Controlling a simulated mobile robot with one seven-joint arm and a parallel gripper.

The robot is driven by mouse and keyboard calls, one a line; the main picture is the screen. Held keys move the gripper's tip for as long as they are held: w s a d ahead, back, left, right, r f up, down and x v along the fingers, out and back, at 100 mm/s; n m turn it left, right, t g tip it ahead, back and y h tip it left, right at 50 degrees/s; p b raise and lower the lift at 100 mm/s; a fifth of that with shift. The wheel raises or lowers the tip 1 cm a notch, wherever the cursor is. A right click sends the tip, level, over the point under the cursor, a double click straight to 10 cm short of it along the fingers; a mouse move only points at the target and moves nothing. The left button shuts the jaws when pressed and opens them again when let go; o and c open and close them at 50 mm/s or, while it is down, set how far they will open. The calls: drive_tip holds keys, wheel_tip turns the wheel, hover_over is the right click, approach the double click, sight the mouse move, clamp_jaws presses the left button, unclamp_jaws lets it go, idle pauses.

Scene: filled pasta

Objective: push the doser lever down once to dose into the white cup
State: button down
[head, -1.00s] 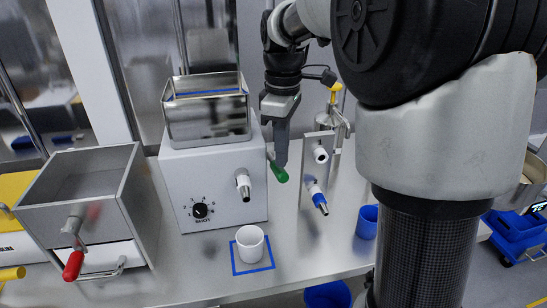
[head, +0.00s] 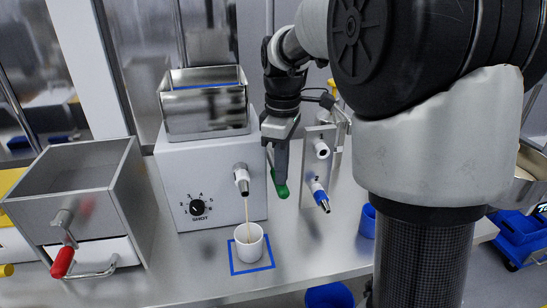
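The doser (head: 180,170) is a white box with a steel hopper on top, a dial and a nozzle (head: 241,180) on its front. Its lever has a green handle (head: 280,183) at the right side, pointing down. My gripper (head: 281,164) is at the lever from above, its fingers just over the green handle; whether they are shut or touching it cannot be made out. The white cup (head: 249,243) stands upright inside a blue square outline on the table, below the nozzle. A thin pale stream runs from the nozzle into the cup.
A steel bin with a red-handled crank (head: 63,262) stands at the left. A steel stand with a blue-collared nozzle (head: 319,193) is just right of my gripper. A blue cup (head: 367,221) sits near my arm. The table front is mostly clear.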

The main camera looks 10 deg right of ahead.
drive_tip(key=shift+f+b, duration=1.4)
drive_tip(key=shift+f, duration=1.25)
wheel_tip(320, 180, up, 12)
drive_tip(key=p, duration=1)
wheel_tip(320, 180, up, 5)
drive_tip(key=p, duration=0.5)
hover_over(281, 188)
drive_tip(key=w, duration=0.2)
drive_tip(key=shift+d, duration=0.25)
drive_tip(key=s+r+m+t, duration=0.1)
drive_tip(key=s+m+t, duration=0.1)
drive_tip(key=s+m, duration=0.4)
drive_tip(key=s+r+m+t, duration=0.2)
drive_tip(key=s+m, duration=0.4)
drive_tip(key=s, duration=0.8)
drive_tip(key=shift+r+t, duration=0.3)
drive_tip(key=shift+t, duration=0.5)
